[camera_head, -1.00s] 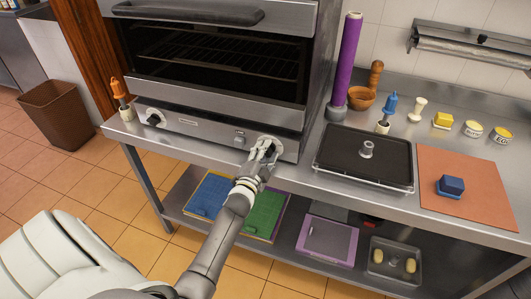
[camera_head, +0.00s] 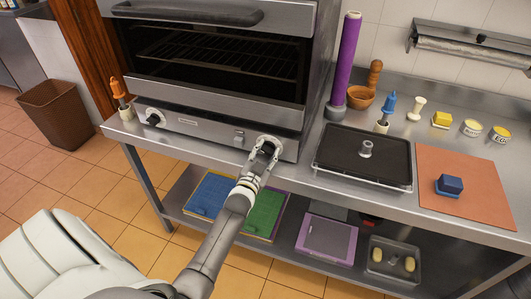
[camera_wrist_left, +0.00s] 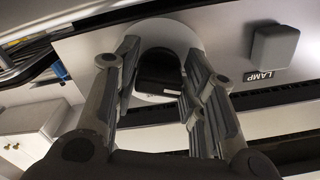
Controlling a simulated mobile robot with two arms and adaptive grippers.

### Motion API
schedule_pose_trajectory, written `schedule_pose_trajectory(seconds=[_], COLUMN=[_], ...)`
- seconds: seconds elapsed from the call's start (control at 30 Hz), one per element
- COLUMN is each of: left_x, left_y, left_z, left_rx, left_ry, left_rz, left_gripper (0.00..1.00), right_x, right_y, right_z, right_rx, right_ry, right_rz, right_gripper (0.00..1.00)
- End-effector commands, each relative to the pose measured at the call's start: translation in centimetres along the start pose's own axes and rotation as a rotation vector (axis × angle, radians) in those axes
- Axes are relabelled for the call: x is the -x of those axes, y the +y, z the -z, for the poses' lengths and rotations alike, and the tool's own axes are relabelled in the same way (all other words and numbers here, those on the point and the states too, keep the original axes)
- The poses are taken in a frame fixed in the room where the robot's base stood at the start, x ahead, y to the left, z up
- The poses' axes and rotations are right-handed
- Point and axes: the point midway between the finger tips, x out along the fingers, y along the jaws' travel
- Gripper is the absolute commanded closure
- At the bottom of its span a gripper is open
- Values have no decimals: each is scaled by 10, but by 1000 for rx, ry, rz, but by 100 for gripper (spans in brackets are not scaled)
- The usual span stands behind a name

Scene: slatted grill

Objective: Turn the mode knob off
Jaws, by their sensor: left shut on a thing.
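The oven (camera_head: 215,60) has a front panel with two dark knobs on pale round bases. The right knob (camera_wrist_left: 160,68) is a dark grip on a white disc and sits between the fingers of my left gripper (camera_head: 264,147). In the wrist view my left gripper (camera_wrist_left: 160,82) has a finger on each side of this knob and is shut on it. The left knob (camera_head: 154,117) stands clear of the gripper. I cannot read a mode label on either knob. My right gripper is not in view.
A small grey lamp switch (camera_wrist_left: 275,46) sits beside the held knob. A black tray (camera_head: 362,160) lies on the counter to the right, near a purple roll (camera_head: 346,60). Cutting boards (camera_head: 262,214) lie on the shelf below.

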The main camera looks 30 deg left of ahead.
Motion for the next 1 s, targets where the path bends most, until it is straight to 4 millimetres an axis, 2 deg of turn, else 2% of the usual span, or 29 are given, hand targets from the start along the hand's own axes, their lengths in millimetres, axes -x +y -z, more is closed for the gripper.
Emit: schedule_pose_trajectory(seconds=[0.57, 0.6, 0.7, 1.0], left_x=[1, 1, 1, 0], left_y=[1, 1, 1, 1], left_z=[-2, -2, -2, -1], left_rx=[32, 31, 31, 30], left_ry=[-5, -5, -4, -2], left_rz=[-2, -2, -2, -1], left_gripper=[86, 58, 45, 43], right_x=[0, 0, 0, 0], right_y=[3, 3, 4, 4], right_z=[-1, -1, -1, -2], right_rx=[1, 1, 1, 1], right_ry=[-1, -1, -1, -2], right_rz=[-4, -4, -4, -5], right_gripper=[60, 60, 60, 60])
